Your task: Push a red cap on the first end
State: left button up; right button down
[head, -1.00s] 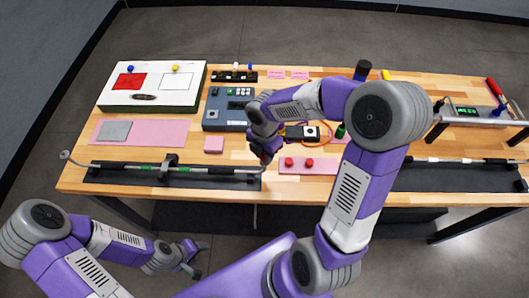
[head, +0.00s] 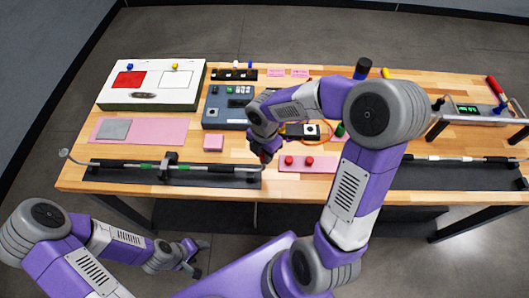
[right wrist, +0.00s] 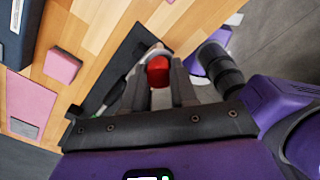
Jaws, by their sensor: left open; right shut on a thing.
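A long grey rod (head: 215,168) with green bands lies across a holder on a black mat (head: 110,181) at the table's front left. My right gripper (head: 264,157) is at the rod's right end. In the right wrist view it is shut on a red cap (right wrist: 158,71) between its fingers. The cap appears in line with the rod end; whether it is seated on it I cannot tell. Two more red caps, one nearer (head: 289,160) and one further right (head: 308,161), sit on a pink mat (head: 322,168). My left gripper (head: 200,256) is open and empty, in front of the table.
A blue-grey control box (head: 212,117) stands behind the rod, with a small pink block (head: 213,142) in front of it. A white panel box (head: 152,98) is at the back left. A second rod (head: 450,159) lies on a black mat at the right.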

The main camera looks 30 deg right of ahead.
jog(key=shift+s+f, duration=0.3)
jog(key=shift+f, duration=0.2)
jog(key=c, duration=1.3)
grip_release()
jog(key=shift+c, duration=0.2)
jog(key=o, duration=0.5)
jog(key=shift+w, duration=0.15)
jog(key=shift+o, duration=0.2)
jog(key=shift+w, duration=0.15)
jog(key=shift+o, duration=0.8)
jog(key=shift+r, duration=0.1)
